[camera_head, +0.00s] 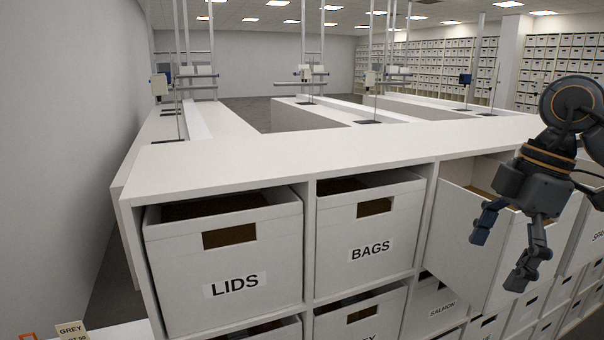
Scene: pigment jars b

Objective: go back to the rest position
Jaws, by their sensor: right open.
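My right gripper (503,257) hangs at the right side of the head view, its fingers pointing down and spread apart with nothing between them. It is in front of a pulled-out white box (464,232) in the shelf unit, and it hides part of that box. I cannot tell whether the fingers touch the box. My left gripper does not show.
The white shelf unit (300,157) holds a LIDS box (270,262), a BAGS box (402,222) and a SALMON box (432,297) below. Thin stands rise from the counter behind. A wall bounds the left.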

